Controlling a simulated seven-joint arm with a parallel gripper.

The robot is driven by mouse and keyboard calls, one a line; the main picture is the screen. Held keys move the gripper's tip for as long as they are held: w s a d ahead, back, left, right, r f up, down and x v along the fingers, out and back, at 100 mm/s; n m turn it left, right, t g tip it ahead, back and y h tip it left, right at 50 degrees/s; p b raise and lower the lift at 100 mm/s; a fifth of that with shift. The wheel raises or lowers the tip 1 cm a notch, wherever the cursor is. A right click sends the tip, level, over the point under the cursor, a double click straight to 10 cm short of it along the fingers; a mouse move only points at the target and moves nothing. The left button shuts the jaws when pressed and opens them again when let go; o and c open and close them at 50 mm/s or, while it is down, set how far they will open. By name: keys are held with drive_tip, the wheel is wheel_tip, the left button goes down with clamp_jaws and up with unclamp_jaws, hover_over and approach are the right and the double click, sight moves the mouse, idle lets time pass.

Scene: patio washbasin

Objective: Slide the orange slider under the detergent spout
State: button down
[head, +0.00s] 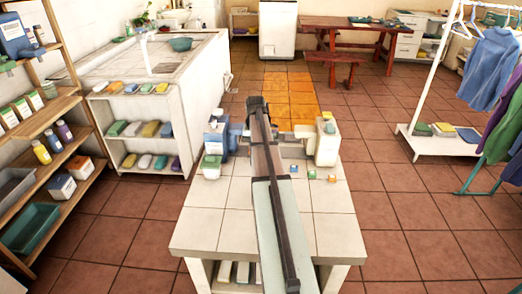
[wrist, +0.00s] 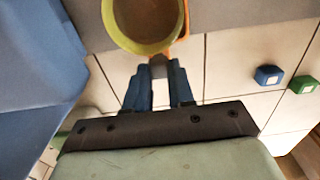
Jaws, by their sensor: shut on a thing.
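In the wrist view, my gripper (wrist: 159,70) has its two blue fingers close together at the near side of a round cup (wrist: 146,22) with a yellow-green rim and brown inside. A strip of orange, likely the orange slider (wrist: 185,28), shows beside and just under the cup's rim. The fingers are shut on its near part, which is mostly hidden. A large blue body, likely the detergent dispenser (wrist: 35,75), fills the left. In the head view the blue dispenser (head: 214,137) stands left of my arm, which hides the slider and fingertips. I cannot make out the spout.
A white tiled table (head: 215,225) lies below. A cream-coloured unit (head: 326,143) stands at its right rear. Small blue (wrist: 268,75) and green (wrist: 303,84) blocks lie to the right in the wrist view. The table's near half is clear beside my arm.

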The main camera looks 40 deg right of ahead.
drive_tip(key=w+a, duration=0.4)
drive_tip(key=c, duration=1)
unclamp_jaws()
drive_tip(key=shift+o, duration=0.2)
drive_tip(key=shift+d, duration=0.1)
drive_tip(key=shift+s+r, duration=0.1)
drive_tip(key=shift+r, duration=0.3)
wheel_tip(320, 180, up, 13)
